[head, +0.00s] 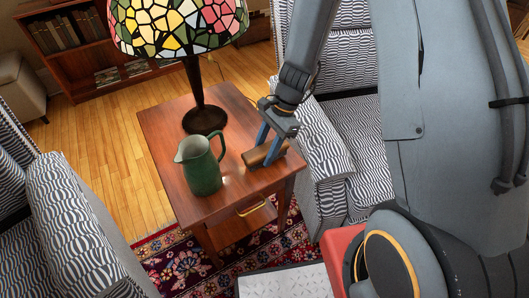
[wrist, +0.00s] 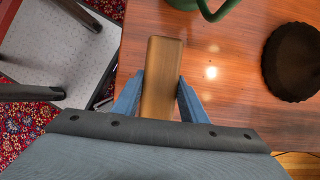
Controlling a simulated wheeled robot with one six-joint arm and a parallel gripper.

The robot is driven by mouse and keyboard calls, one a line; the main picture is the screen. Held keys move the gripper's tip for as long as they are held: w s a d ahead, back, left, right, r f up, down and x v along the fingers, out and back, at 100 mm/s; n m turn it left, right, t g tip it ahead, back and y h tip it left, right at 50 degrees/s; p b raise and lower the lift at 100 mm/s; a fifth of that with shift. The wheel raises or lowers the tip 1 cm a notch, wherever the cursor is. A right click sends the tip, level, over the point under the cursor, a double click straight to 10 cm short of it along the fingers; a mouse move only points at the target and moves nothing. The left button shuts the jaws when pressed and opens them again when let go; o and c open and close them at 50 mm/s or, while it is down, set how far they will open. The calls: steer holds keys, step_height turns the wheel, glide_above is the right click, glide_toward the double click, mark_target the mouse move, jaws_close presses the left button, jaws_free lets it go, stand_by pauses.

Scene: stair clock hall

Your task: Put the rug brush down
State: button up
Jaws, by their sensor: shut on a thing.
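The rug brush (head: 264,154) is a brown wooden block at the right side of the small wooden side table (head: 163,127). My gripper (head: 266,146) reaches down from above, its blue fingers shut on the brush. In the wrist view the brush (wrist: 160,80) lies between the two blue fingers (wrist: 159,98), its far end pointing toward the green jug. The brush is at or just above the tabletop; I cannot tell whether it touches. Its underside is hidden.
A green jug (head: 200,168) stands left of the brush, and a stained-glass lamp (head: 204,118) stands behind it. Patterned armchairs flank the table, one at right (head: 357,125) and one at left (head: 75,220).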

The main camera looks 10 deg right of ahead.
steer(key=shift+f, duration=0.4)
steer(key=shift+f, duration=0.15)
steer(key=o, duration=1.2)
steer(key=p+v, duration=0.1)
steer(key=v, duration=1.1)
steer(key=shift+r, duration=0.2)
steer(key=s+d+r+n+t+h, duration=0.1)
steer(key=s+d+r+n+h, duration=0.1)
steer(key=s+d+r+n, duration=0.3)
steer(key=s+d+r+n+h, duration=0.2)
steer(key=s+d+r+n, duration=0.3)
steer(key=s+d, duration=0.3)
steer(key=s, duration=0.3)
steer(key=shift+s+d+n+t, duration=0.3)
steer(key=shift+d+n+t, duration=0.1)
